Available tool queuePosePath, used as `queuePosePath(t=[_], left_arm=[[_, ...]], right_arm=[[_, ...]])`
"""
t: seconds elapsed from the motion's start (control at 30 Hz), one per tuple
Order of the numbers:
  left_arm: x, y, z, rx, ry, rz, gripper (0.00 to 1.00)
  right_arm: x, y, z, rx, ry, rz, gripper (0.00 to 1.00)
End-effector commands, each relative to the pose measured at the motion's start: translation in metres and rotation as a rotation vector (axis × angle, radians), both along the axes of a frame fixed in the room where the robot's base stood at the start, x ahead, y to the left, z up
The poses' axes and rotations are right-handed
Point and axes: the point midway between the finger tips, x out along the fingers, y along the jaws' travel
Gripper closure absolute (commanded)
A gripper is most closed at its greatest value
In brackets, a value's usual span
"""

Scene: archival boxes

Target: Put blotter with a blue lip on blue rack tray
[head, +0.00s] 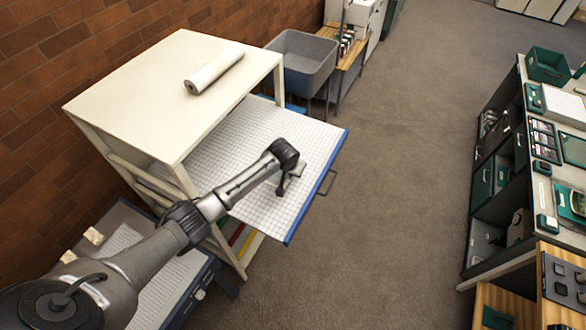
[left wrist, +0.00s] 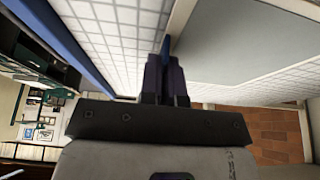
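The blue rack tray (head: 262,135) is a white-gridded shelf with a blue front edge, pulled out of a cream rack. My left gripper (head: 281,190) is above the tray, near its front edge. In the left wrist view my left gripper's fingers (left wrist: 166,75) are close together on a small blue lip (left wrist: 166,47). A plain grey panel with a pale edge, seemingly the blotter (left wrist: 245,40), spreads from that lip over the grid. In the head view only a small pale piece of it (head: 298,169) shows beside the gripper. Whether it touches the tray is unclear. My right gripper is not in view.
The cream rack (head: 150,95) has a white roll (head: 214,72) on its top. A grey bin (head: 303,62) stands behind it. A lower blue-edged drawer (head: 172,290) is at the left. Open floor (head: 400,170) separates the rack from shelves at right.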

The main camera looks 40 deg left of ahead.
Motion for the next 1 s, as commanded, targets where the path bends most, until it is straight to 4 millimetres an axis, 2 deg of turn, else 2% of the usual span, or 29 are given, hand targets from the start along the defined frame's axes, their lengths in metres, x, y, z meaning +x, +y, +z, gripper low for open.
queuePosePath(t=[0.23, 0.53, 0.77, 1.0], left_arm=[[0.0, 0.0, -0.004, 0.0, 0.001, 0.0, 1.0], [0.0, 0.0, -0.003, 0.0, 0.001, 0.0, 0.71], [0.0, 0.0, -0.002, 0.0, 0.0, 0.0, 0.71], [-0.006, -0.002, 0.017, 0.0, -0.002, -0.001, 0.71]], right_arm=[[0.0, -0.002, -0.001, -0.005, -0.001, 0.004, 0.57], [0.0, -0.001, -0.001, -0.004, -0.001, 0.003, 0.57], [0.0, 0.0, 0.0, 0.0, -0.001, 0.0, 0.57], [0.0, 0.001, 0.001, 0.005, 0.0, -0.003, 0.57]])
